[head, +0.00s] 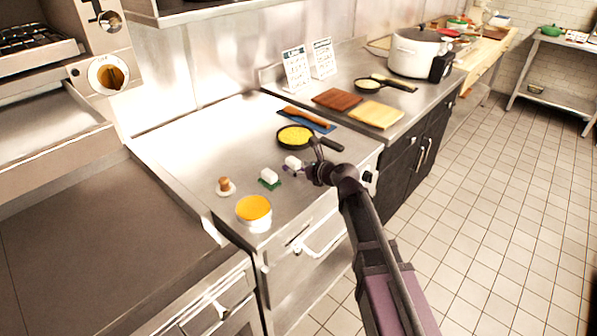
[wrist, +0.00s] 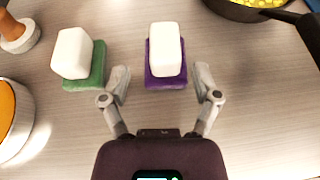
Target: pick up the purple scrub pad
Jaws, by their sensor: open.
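The purple scrub pad (wrist: 165,82) lies flat on the steel counter in the wrist view, with a white block (wrist: 166,47) on top of it. In the head view the white block (head: 292,162) shows beside my gripper, and little of the pad can be made out. My gripper (wrist: 162,84) is open and empty, its two fingers apart on either side of the pad's near end. I cannot tell how high above the counter the fingertips are. In the head view my gripper (head: 303,172) is over the counter's right part.
A green pad (wrist: 86,83) with another white block (wrist: 72,52) lies to the left. A pan of yellow food (head: 296,137) stands behind, its handle pointing right. An orange-filled bowl (head: 254,210) and a wooden-knobbed item (head: 225,186) stand further left.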

